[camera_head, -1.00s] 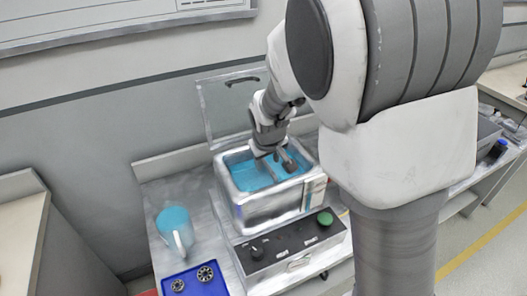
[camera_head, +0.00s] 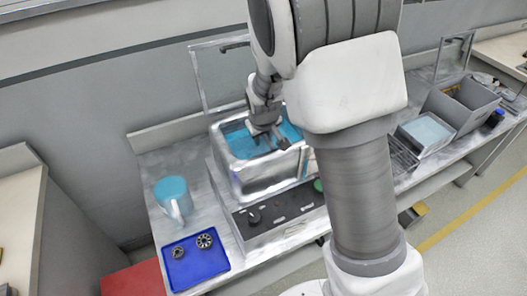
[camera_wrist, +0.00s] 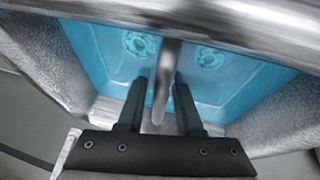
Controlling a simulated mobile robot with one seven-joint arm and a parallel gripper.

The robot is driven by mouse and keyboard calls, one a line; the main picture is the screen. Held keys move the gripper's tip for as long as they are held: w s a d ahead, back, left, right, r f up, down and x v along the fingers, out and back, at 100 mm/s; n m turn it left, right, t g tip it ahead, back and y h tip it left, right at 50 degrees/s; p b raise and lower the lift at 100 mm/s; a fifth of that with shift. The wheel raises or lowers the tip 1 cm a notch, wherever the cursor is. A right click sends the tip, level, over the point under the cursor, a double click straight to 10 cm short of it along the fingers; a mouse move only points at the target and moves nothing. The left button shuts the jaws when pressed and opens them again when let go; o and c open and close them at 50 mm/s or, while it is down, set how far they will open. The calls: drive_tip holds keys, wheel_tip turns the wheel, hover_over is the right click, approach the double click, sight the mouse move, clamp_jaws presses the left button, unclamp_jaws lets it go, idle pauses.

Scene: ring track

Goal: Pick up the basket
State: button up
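The basket shows in the wrist view as a grey metal handle bar (camera_wrist: 170,55) above blue liquid. The rest of the basket is hard to make out. My gripper (camera_wrist: 160,88) has its two dark fingers apart, one on each side of the bar, with gaps visible. In the head view my gripper (camera_head: 266,140) reaches down into the metal tank (camera_head: 252,178) of blue liquid. Two ring-shaped parts (camera_wrist: 139,44) (camera_wrist: 209,56) lie under the liquid. My arm hides the tank's right side.
The tank's clear lid (camera_head: 222,78) stands open behind it. A jug of blue liquid (camera_head: 174,197) and a blue tray (camera_head: 196,262) with two round metal parts are at the left. Grey bins (camera_head: 461,104) stand at the right. The tank walls closely surround my gripper.

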clamp_jaws()
drive_tip(key=shift+r, duration=0.1)
idle(1.0)
